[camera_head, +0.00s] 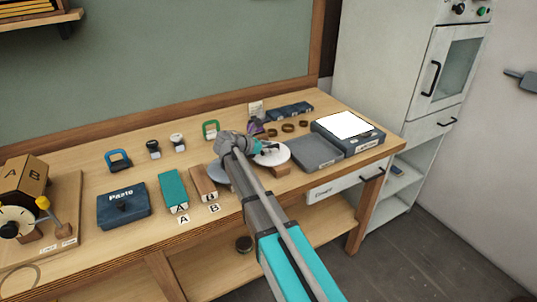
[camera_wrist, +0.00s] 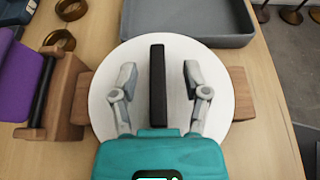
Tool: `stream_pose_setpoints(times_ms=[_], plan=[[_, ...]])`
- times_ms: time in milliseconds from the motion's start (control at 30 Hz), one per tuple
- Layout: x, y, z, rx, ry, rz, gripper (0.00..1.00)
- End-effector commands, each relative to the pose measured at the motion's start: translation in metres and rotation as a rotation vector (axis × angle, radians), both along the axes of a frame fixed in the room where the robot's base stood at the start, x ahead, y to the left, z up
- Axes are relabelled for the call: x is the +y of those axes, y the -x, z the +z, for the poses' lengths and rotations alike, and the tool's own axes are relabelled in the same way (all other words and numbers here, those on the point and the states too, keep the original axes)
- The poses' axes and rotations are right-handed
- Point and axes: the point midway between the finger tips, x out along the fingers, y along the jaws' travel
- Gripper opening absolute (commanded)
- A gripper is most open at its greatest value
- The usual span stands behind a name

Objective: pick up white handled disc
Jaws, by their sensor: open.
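The white disc (camera_wrist: 219,68) lies on wooden supports on the bench, with a dark bar handle (camera_wrist: 158,85) across its middle. The disc also shows in the head view (camera_head: 277,156), partly hidden by my arm. My gripper (camera_wrist: 157,76) is open above the disc. Its two fingers stand on either side of the handle, with a gap on each side. I cannot tell how far the fingertips are above the disc. In the head view my gripper (camera_head: 262,147) covers the disc's left part.
A grey tray (camera_head: 316,153) and a lit white panel (camera_head: 345,124) are right of the disc. A purple roll (camera_wrist: 18,82) on a wooden stand and brass rings (camera_wrist: 58,40) are close by. Blue and teal boxes (camera_head: 123,207) stand further left.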

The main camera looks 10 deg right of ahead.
Motion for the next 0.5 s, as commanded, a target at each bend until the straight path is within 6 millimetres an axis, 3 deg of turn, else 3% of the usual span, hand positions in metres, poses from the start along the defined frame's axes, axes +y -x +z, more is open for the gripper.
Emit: stream_pose_setpoints(times_ms=[100, 400, 500], plan=[[-0.0002, 0.0, 0.0, 0.0, 0.0, 0.0, 0.6], [-0.0007, 0.0, 0.0, -0.001, 0.0, -0.001, 0.04], [-0.0008, 0.0001, -0.0001, -0.001, 0.0, -0.001, 0.0]])
